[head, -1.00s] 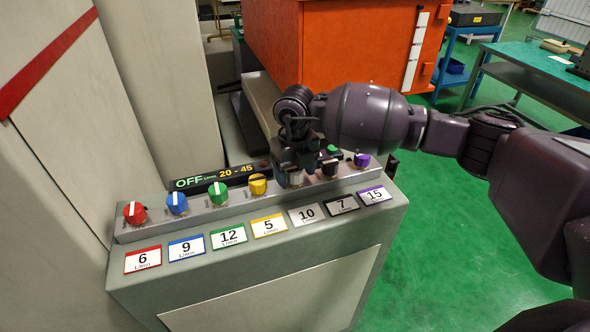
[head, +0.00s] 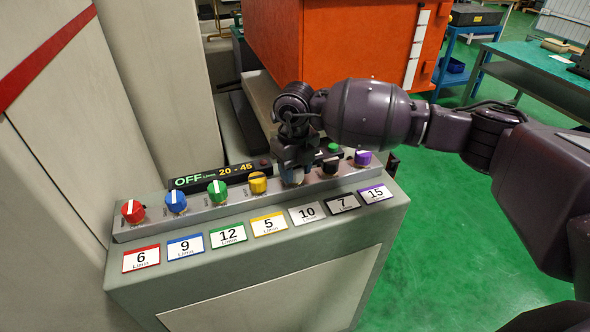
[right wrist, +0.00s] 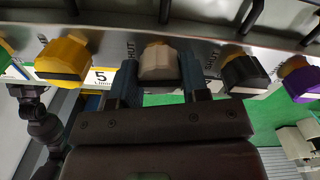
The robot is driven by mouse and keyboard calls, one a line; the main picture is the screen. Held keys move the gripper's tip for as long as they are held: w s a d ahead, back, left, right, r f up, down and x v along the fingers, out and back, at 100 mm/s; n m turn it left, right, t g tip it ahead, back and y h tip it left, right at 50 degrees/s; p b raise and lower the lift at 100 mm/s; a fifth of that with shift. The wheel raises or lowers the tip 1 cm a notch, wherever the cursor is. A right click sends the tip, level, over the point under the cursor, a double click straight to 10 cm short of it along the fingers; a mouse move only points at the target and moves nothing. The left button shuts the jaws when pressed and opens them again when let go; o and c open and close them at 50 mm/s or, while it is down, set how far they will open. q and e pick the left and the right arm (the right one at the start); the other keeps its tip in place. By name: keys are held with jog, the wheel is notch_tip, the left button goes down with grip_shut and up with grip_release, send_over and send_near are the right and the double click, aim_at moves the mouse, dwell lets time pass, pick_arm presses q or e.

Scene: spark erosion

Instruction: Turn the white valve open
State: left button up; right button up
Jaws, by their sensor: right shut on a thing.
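The white valve (head: 292,179) sits in the row of coloured knobs on the grey panel, above the label that reads 10. It is mostly hidden by my right gripper (head: 294,168) in the head view. In the right wrist view the white valve (right wrist: 159,62) shows between the two fingers of my right gripper (right wrist: 158,80), which is shut on it. The lettering SHUT stands beside it. My left gripper is not in view.
The yellow valve (head: 257,183) and the black valve (head: 330,166) flank the white one closely. Purple (head: 362,158), green, blue and red valves share the row. The display (head: 221,176) reads OFF, 20 - 45. An orange machine (head: 360,45) stands behind.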

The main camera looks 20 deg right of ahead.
aim_at(295, 168)
jog(key=n+b, duration=0.2)
jog(key=n, duration=0.3)
jog(key=shift+f, duration=0.1)
jog(key=n+b, duration=0.2)
jog(key=n, duration=0.2)
jog(key=shift+n, duration=0.4)
jog(key=n+b, duration=0.2)
jog(key=n, duration=0.3)
jog(key=shift+n+b, duration=0.3)
jog(key=shift+n, duration=0.4)
jog(key=o, duration=0.9)
jog(key=shift+o, duration=0.2)
notch_tip(295, 168, up, 11)
jog(key=shift+p, duration=0.3)
